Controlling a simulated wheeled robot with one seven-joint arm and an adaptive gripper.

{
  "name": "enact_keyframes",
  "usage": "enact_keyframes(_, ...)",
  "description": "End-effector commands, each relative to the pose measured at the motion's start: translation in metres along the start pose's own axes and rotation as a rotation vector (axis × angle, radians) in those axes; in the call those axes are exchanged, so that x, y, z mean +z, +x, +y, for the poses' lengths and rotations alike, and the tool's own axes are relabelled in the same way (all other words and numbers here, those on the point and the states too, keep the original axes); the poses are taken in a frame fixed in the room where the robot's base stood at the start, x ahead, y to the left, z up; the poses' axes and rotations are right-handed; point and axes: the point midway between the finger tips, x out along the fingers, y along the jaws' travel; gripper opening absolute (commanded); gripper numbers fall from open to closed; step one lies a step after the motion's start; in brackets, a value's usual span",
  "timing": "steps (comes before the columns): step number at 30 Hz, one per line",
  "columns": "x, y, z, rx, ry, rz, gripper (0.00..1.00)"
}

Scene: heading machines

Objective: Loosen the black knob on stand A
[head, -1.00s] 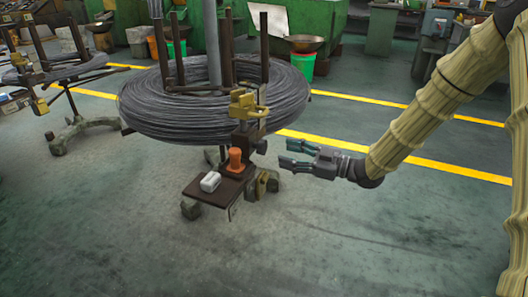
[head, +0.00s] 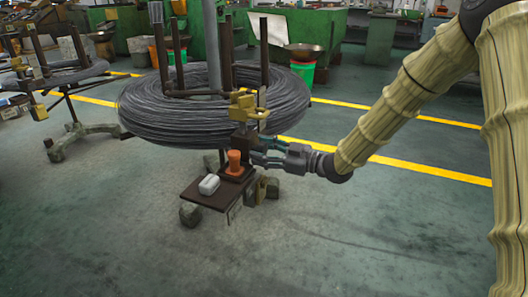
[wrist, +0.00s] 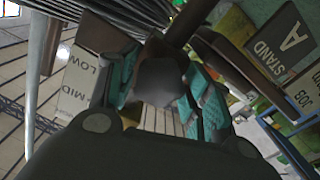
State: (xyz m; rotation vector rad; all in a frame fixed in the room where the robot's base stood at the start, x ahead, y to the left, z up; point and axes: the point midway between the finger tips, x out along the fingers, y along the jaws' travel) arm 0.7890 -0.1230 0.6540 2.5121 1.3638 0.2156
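The black knob (wrist: 160,82) sits between the teal fingers of my gripper (wrist: 163,95) in the wrist view. It is on the post of the stand that carries a wire coil (head: 210,105); in the head view my gripper hides most of it. My gripper (head: 262,151) reaches in from the right with its fingers spread, one above and one below the knob. Whether a finger touches the knob I cannot tell. A sign reading STAND A (wrist: 276,45) is at the upper right of the wrist view. A plate marked LOW and MID (wrist: 78,80) is at the left.
An orange object (head: 234,163) and a white object (head: 209,185) rest on the stand's low dark shelf (head: 205,200), near my gripper. A brass-coloured block (head: 243,106) sits above it. Another coil stand (head: 70,75) is at the left. Floor in front is clear.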

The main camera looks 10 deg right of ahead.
Motion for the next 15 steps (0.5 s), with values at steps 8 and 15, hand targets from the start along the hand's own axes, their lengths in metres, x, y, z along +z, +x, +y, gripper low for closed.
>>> enact_keyframes(8, 0.0000, -0.0004, -0.0002, 0.000, 0.000, 0.000, 0.16)
enact_keyframes(15, 0.0000, -0.0006, -0.0004, -0.001, -0.029, 0.000, 0.16)
